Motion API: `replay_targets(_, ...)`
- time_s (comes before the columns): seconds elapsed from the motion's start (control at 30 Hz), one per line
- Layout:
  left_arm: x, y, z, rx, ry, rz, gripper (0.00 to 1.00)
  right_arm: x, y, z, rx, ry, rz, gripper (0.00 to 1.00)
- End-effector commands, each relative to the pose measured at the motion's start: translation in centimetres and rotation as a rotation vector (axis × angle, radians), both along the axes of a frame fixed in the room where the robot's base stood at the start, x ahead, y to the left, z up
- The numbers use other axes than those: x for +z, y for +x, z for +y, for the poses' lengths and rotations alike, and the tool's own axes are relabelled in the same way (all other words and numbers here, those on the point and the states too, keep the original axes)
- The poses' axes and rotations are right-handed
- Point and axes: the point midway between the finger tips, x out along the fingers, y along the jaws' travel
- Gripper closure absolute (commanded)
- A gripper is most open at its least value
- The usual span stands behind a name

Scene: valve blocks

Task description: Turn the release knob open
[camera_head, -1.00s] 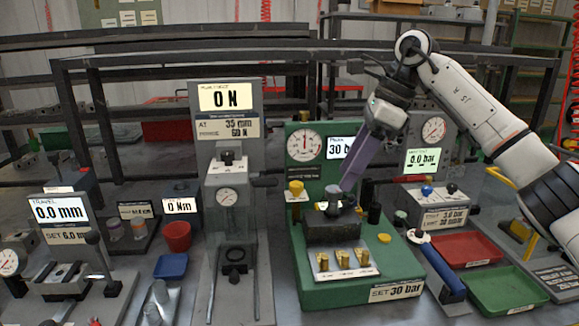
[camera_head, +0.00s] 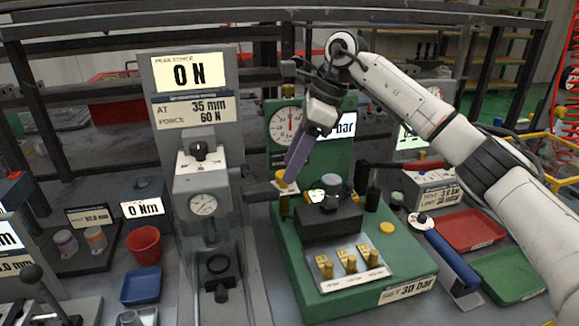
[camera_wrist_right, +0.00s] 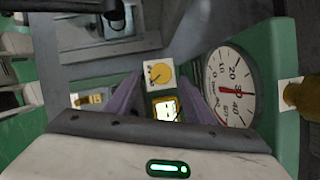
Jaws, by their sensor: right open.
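The yellow knob (camera_head: 283,177), which I take as the release knob, stands on a post at the left side of the green test bench (camera_head: 300,290). My right gripper (camera_head: 291,174) points down with its purple fingers at the knob, their tips close to it. In the right wrist view, the fingers (camera_wrist_right: 160,92) are open and the yellow knob (camera_wrist_right: 160,74) on its white plate shows between and beyond the tips. I cannot tell whether they touch. The dial gauge (camera_wrist_right: 232,85) beside them has its needle near 30. My left gripper is out of view.
The bar display (camera_head: 337,126) is partly behind my right arm. A black block (camera_head: 331,226) and several brass fittings (camera_head: 350,264) sit on the bench. A grey force tester (camera_head: 205,160) stands close left. A blue-handled tool (camera_head: 452,258) and red tray (camera_head: 468,231) lie right.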

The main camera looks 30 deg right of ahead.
Motion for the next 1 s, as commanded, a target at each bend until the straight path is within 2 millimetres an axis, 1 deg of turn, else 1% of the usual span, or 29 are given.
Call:
replay_targets(0.03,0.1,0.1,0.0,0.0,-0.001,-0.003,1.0,-0.6,0.1,0.2,0.001,-0.001,0.003,0.52)
replay_targets(0.2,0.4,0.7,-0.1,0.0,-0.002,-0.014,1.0,-1.6,0.3,0.6,0.001,0.0,0.0,0.52)
replay_targets(0.3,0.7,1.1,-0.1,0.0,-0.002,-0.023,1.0,-1.7,0.3,0.6,0.001,0.0,0.0,0.52)
replay_targets(0.47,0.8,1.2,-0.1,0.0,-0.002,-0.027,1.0,-1.7,0.3,0.6,0.0,0.0,0.0,0.52)
replay_targets(0.57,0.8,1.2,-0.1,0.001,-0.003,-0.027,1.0,-1.7,0.3,0.6,0.0,0.0,0.0,0.68)
replay_targets(0.7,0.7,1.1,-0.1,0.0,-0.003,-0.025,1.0,-1.6,0.3,0.6,0.0,0.0,0.0,0.91)
replay_targets(0.73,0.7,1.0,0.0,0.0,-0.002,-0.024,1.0,-1.6,0.3,0.6,0.0,0.001,-0.001,0.94)
replay_targets(1.0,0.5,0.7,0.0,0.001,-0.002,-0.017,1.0,-1.6,0.3,0.6,-0.029,0.001,0.001,0.93)
